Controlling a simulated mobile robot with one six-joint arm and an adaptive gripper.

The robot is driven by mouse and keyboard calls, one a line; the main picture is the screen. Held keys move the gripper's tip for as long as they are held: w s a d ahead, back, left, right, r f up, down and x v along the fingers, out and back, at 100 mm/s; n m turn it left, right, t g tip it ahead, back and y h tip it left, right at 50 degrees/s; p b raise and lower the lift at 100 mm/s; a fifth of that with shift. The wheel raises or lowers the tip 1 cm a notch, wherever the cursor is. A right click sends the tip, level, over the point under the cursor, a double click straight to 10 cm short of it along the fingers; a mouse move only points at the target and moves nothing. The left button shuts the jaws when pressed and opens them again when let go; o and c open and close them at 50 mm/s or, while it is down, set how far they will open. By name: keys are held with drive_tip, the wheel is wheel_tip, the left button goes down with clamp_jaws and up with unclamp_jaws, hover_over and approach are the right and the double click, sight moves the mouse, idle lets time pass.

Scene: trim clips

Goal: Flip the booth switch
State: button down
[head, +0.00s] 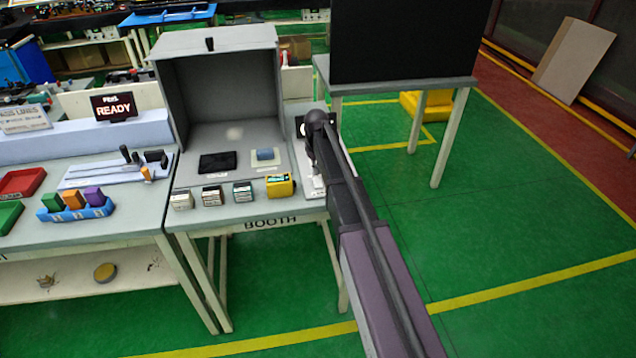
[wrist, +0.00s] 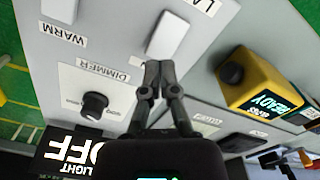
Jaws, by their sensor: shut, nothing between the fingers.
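The grey booth (head: 165,90) stands open on a table marked BOOTH in the head view. Its light control panel (wrist: 110,45) appears upside down in the wrist view. A white rocker switch (wrist: 168,35) lies right at the tips of my gripper (wrist: 158,66). My gripper is shut and empty; whether it touches the switch I cannot tell. Another white switch (wrist: 60,9) is near the WARM label. A black dimmer knob (wrist: 95,105) sits left of the fingers. A display (wrist: 72,155) reads LIGHT OFF. In the head view my arm hides most of the panel.
A yellow device (wrist: 262,88) reading READY stands beside the panel; it also shows in the head view (head: 280,186). Several small boxes (head: 212,195) line the booth table's front. A dark screen (head: 400,40) stands on a table at right. Green floor is clear at right.

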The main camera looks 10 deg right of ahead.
sight(317, 179)
drive_tip(key=shift+f+b, duration=1.25)
idle(1.1)
drive_tip(key=shift+r, duration=0.2)
drive_tip(key=shift+r+p, duration=3.35)
drive_tip(key=shift+p, duration=0.2)
drive_tip(key=s+m, duration=0.6)
drive_tip(key=s, duration=2.3)
drive_tip(key=shift+d, duration=0.2)
